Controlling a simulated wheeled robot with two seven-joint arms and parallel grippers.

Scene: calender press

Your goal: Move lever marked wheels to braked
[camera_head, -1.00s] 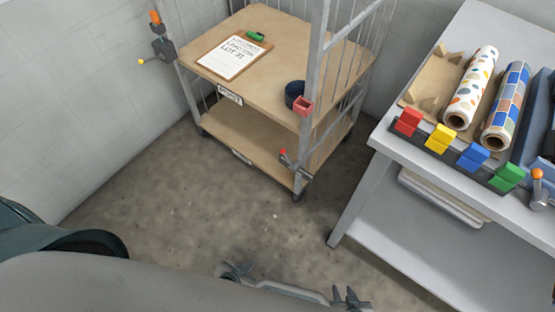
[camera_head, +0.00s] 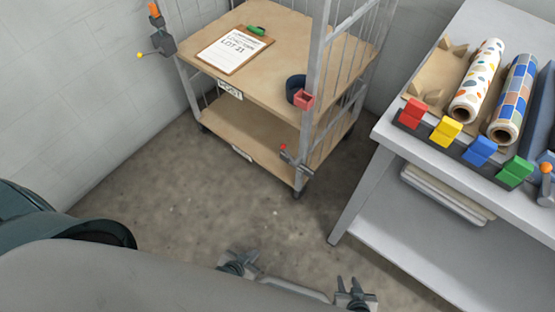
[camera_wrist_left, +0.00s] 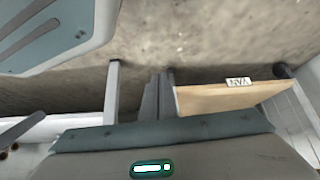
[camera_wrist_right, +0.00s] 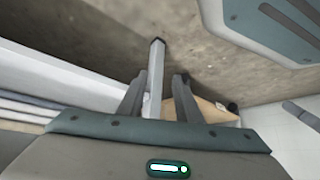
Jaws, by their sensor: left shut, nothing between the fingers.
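The cart (camera_head: 270,88) stands against the wall. A small grey lever with a red tip (camera_head: 285,150) sits low on its front corner post, its tip pointing up and left. I cannot read any wheels or braked marking on it. A small label (camera_head: 242,154) on the lower shelf edge is too small to read. My left gripper (camera_head: 240,254) is shut and empty, in front of the cart and apart from the lever. Its closed fingers also show in the left wrist view (camera_wrist_left: 157,92). My right gripper (camera_head: 348,284) is open and empty, its fingers apart in the right wrist view (camera_wrist_right: 158,92).
A grey bench (camera_head: 390,150) stands at the right, holding two patterned rolls and several coloured blocks. A clipboard (camera_head: 233,50) lies on the cart top. An orange-topped fixture (camera_head: 160,30) is at the left. The floor in front is clear.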

